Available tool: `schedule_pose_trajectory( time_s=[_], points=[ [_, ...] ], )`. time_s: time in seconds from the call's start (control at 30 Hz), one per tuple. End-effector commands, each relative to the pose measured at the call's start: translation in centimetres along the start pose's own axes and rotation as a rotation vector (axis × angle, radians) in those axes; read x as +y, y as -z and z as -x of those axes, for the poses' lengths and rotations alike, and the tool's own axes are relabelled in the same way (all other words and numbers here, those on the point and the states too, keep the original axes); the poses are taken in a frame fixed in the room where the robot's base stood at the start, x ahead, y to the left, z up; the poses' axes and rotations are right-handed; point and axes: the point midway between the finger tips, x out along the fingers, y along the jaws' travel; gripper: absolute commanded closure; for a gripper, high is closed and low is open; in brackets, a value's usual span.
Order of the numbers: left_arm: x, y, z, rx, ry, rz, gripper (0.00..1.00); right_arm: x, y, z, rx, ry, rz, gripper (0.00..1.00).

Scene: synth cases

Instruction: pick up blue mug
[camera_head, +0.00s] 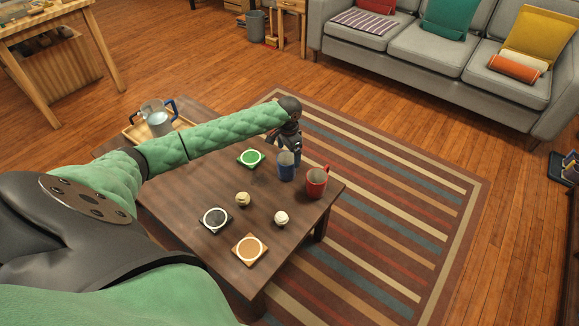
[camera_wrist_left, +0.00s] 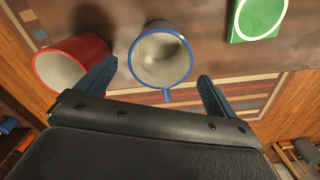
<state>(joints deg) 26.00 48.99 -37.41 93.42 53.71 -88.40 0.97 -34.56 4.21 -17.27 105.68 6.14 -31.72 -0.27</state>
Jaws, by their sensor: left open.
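The blue mug (camera_head: 287,173) stands upright near the far edge of the dark wooden table (camera_head: 175,190). The wrist view looks down into its pale inside and blue rim (camera_wrist_left: 187,68), with its handle pointing toward my gripper. My left gripper (camera_head: 290,149) is just beyond and above the mug in the head view. In the left wrist view it (camera_wrist_left: 157,74) is open, and the mug lies ahead between the two blue-grey fingers, not held. The red mug (camera_head: 316,183) stands close by on the right; it also shows beside the left finger in the wrist view (camera_wrist_left: 75,58). My right gripper is not in view.
A green coaster (camera_head: 251,158) lies near the blue mug. A black coaster (camera_head: 215,219), an orange coaster (camera_head: 250,249) and two small round items (camera_head: 281,217) are nearer. A metal pitcher (camera_head: 158,121) stands on a wooden tray at the left. A grey sofa (camera_head: 440,62) is beyond.

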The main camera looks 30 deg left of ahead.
Motion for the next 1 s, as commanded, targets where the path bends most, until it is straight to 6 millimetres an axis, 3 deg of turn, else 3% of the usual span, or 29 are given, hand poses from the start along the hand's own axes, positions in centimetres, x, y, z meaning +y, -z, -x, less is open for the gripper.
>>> schedule_pose_trajectory(
  time_s=[0.27, 0.53, 0.8, 1.0],
  points=[
    [0.1, 0.1, -2.1, 0.0, 0.0, 0.0, 0.06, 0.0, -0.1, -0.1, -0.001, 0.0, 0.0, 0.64],
    [0.2, 0.1, -5.6, -0.001, 0.001, -0.001, 0.06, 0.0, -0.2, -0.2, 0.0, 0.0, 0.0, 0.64],
    [0.2, 0.1, -6.0, 0.001, 0.001, -0.001, 0.06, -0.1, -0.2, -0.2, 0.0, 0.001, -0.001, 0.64],
    [0.2, 0.1, -6.0, 0.001, 0.002, -0.001, 0.45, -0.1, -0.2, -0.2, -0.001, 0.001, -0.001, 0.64]
  ],
)
